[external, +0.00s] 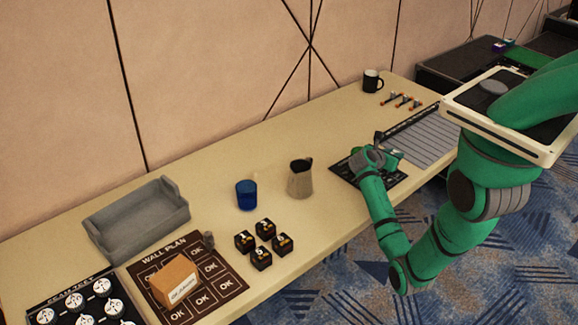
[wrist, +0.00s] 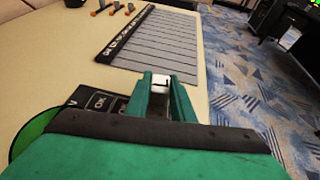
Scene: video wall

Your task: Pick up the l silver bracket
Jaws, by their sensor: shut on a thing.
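My gripper (wrist: 162,100) is at the bottom middle of the wrist view, with its two green fingers shut on a small silver-white piece, the l silver bracket (wrist: 161,80). Only the bracket's top shows between the fingertips. In the external view my gripper (external: 385,157) is low over a dark mat (external: 340,169) near the table's front edge. The bracket cannot be made out there. I cannot tell whether it touches the mat.
A grey lined board (external: 425,138) lies beyond the mat. A black mug (external: 372,81) and small orange-tipped parts (external: 401,101) stand farther back. A pitcher (external: 300,178), blue cup (external: 246,195), numbered black cubes (external: 262,243), cardboard box (external: 176,281) and grey tray (external: 137,222) are left.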

